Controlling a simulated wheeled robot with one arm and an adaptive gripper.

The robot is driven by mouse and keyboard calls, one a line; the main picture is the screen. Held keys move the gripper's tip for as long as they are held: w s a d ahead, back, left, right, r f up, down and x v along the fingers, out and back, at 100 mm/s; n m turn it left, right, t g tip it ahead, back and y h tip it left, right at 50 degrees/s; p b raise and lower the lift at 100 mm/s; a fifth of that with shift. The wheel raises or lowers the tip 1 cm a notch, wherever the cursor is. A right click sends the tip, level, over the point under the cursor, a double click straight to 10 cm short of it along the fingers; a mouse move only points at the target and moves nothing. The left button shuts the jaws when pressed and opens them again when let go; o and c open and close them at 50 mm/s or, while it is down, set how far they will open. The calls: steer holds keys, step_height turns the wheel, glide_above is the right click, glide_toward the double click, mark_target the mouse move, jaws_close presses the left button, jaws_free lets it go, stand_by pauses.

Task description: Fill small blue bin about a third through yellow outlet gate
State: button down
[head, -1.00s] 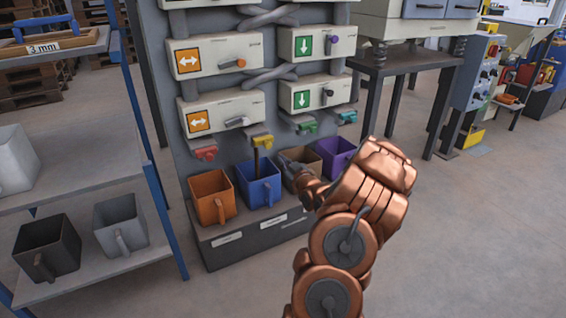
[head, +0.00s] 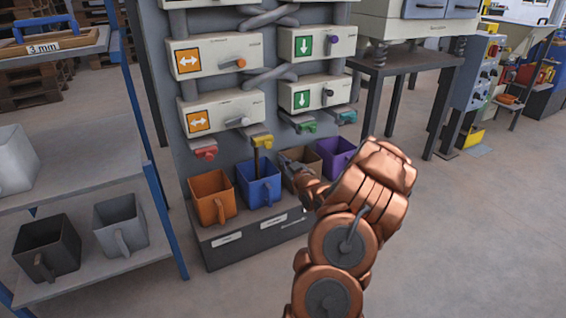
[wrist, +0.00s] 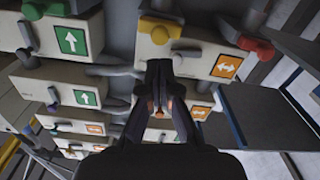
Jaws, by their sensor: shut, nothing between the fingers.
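The yellow outlet gate (head: 262,141) sits on the machine front, second from the left in the row of outlets. The fill level inside the bin is hard to make out.
An orange bin (head: 212,200), a brown bin (head: 303,178) and a purple bin (head: 336,156) stand beside the blue one on a grey plinth (head: 255,240). Red (head: 204,153), green (head: 305,127) and teal (head: 345,117) gates hang alongside. A shelf (head: 150,255) with bins is at left.

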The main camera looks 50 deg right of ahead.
mark_target(269, 147)
steer(key=p+x, duration=0.1)
steer(key=x, duration=0.4)
steer(key=shift+w+d+p, duration=0.1)
steer(key=shift+w+p, duration=0.25)
stand_by(5.6)
steer(key=shift+p+x, duration=0.7)
steer(key=shift+x, duration=1.9)
steer(key=shift+s, duration=0.6)
steer(key=v, duration=0.8)
